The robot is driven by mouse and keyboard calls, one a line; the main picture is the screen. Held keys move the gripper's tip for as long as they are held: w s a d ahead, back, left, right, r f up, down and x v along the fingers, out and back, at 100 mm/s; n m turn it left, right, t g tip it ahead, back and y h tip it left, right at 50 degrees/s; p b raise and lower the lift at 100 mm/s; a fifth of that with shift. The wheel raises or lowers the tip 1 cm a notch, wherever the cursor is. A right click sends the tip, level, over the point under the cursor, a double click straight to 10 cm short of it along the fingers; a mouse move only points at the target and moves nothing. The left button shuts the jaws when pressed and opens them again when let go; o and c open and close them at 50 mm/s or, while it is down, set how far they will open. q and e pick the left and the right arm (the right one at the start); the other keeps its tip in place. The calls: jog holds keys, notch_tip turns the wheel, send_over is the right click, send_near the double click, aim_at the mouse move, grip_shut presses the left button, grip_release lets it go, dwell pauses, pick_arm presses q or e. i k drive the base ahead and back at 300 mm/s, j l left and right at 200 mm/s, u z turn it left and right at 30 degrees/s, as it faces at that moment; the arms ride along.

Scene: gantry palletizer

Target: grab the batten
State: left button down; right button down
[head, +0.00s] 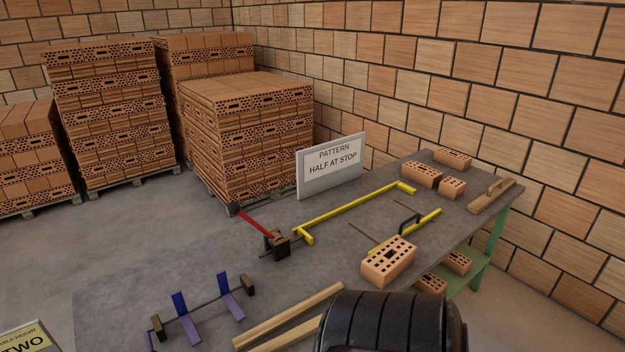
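Two pale wooden battens lie side by side on the grey worktable at the front. The longer-showing batten (290,315) runs from lower left to upper right, and the nearer batten (290,336) is cut off by the bottom edge of the view. A black ribbed part of my own arm stands just right of them and appears to hide the right end of the nearer one. Neither of my grippers shows in the head view, so their fingers cannot be seen.
The worktable (230,268) also bears a blue-and-black clamp rack (183,303), a red-handled tool (257,224), a yellow frame (355,206), a hollow brick (388,261), several more bricks, a wooden float (491,195) and a sign (331,166). Brick pallets (245,130) stand behind.

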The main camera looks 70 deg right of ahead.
aim_at(292, 336)
jog(key=z, duration=2.15)
